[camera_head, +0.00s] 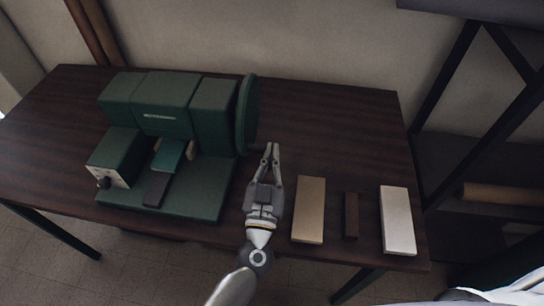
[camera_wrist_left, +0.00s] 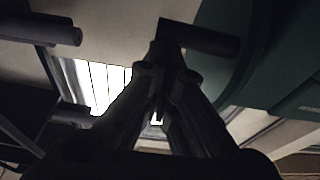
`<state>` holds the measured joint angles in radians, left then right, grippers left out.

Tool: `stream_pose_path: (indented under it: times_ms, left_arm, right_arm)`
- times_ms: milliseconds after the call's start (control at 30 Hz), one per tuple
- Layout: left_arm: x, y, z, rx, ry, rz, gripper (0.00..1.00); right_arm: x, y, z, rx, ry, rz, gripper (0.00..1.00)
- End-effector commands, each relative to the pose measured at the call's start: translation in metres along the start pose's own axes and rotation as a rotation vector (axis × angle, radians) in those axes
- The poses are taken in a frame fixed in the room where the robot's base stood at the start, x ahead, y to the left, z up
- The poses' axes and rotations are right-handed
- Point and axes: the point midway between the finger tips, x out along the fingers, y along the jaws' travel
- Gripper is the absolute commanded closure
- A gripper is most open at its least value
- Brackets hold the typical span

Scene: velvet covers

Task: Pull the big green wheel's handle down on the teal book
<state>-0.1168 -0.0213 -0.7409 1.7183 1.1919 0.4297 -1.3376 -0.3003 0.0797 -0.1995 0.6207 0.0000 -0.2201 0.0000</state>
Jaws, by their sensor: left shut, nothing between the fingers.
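The big green wheel (camera_head: 248,112) stands upright on the right side of the green press (camera_head: 208,112). It also shows in the left wrist view (camera_wrist_left: 255,52). Its dark handle (camera_wrist_left: 203,38) sticks out from the wheel in that view; in the head view it is hard to make out near the wheel's lower edge. The teal book (camera_head: 168,155) lies in the middle of the press. My left gripper (camera_head: 271,148) is shut and empty, just right of the wheel's lower part. Its tips appear close to the handle; contact cannot be told. My right gripper is not seen.
Right of my left gripper, a tan block (camera_head: 309,210), a narrow dark brown block (camera_head: 351,215) and a white block (camera_head: 397,220) lie on the dark wooden table (camera_head: 340,120). The table behind them is clear. A dark rack (camera_head: 465,165) stands at the right.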

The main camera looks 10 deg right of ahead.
Motion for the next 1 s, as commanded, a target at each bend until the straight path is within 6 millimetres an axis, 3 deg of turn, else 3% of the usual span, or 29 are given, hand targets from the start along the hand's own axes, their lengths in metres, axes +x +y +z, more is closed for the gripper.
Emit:
stream_pose_path:
  times_ms: [33,100,267,700,1000]
  left_arm:
    - [-0.009,0.000,0.025,0.005,-0.048,0.009,1.00]
    - [-0.011,0.000,0.025,0.005,-0.049,0.009,1.00]
    - [-0.027,0.001,0.024,0.005,-0.046,0.010,1.00]
    - [-0.111,0.002,0.004,0.004,-0.009,0.005,1.00]
    - [-0.126,0.001,-0.003,0.002,0.005,0.001,1.00]
  right_arm:
    - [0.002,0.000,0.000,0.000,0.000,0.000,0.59]
    - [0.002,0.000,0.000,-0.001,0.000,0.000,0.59]
    - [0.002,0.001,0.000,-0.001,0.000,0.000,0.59]
    - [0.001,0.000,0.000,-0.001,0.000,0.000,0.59]
    - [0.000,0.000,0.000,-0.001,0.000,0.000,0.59]
